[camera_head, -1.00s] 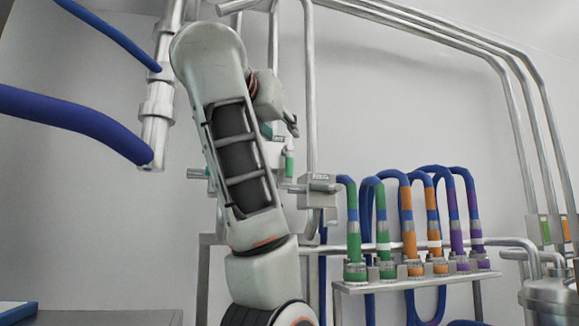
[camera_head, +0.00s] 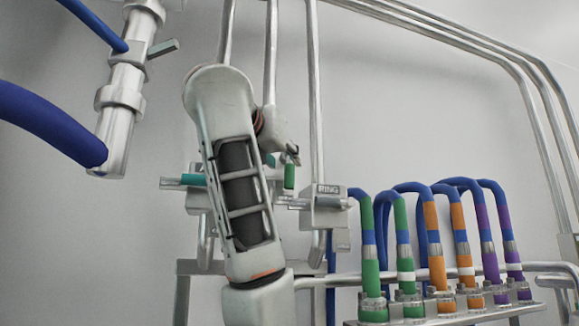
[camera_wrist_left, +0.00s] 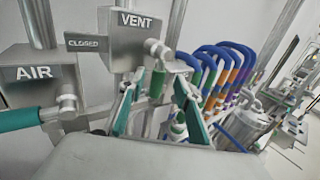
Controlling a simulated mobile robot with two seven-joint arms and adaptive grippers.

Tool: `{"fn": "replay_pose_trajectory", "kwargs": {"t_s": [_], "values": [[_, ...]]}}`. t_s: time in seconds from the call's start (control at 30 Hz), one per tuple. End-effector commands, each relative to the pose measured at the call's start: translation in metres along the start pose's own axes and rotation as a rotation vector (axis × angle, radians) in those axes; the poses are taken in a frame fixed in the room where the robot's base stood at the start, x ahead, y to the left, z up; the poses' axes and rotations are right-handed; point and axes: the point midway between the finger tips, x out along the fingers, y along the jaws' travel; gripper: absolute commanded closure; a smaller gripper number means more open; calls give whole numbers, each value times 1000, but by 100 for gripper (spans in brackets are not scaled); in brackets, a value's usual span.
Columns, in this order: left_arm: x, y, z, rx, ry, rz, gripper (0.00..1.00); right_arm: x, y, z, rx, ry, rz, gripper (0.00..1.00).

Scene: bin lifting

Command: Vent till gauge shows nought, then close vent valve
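In the left wrist view the vent valve is a grey box (camera_wrist_left: 140,40) marked VENT, with a CLOSED plate (camera_wrist_left: 86,43) on its left. Its green handle (camera_wrist_left: 157,83) hangs down from a metal pivot. My left gripper (camera_wrist_left: 156,90) is open, teal finger pads either side of the handle in the picture; I cannot tell whether they touch it. In the head view the green handle (camera_head: 289,177) shows just below my left gripper (camera_head: 281,158), and my forearm hides most of the vent box. No gauge shows in either view. My right gripper is not in view.
The AIR valve box (camera_wrist_left: 45,76) with a sideways green handle (camera_wrist_left: 20,118) is left of the vent valve. The RING valve box (camera_head: 327,205) is to its right. A rack (camera_head: 440,317) of coloured hoses (camera_head: 430,225) stands at right. A thick pipe (camera_head: 122,95) hangs upper left.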

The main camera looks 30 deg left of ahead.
Motion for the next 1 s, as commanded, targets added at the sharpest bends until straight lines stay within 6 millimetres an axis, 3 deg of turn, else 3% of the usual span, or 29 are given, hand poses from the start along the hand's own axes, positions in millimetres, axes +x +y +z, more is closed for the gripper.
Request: {"fn": "replay_pose_trajectory", "kwargs": {"t_s": [0.3, 0.7, 0.73, 0.83, 0.87, 1.0], "values": [[45, 1, 1, 1, 3, 2, 67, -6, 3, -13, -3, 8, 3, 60], [55, 0, 0, 0, 1, 0, 67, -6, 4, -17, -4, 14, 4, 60], [55, 0, 0, 0, 1, 0, 69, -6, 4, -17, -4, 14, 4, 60], [55, 0, 0, 0, 1, 0, 95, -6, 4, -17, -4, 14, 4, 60], [55, 0, 0, 0, 1, 0, 100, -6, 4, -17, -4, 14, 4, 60], [55, 0, 0, 0, 1, 0, 100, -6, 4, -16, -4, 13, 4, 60]]}}
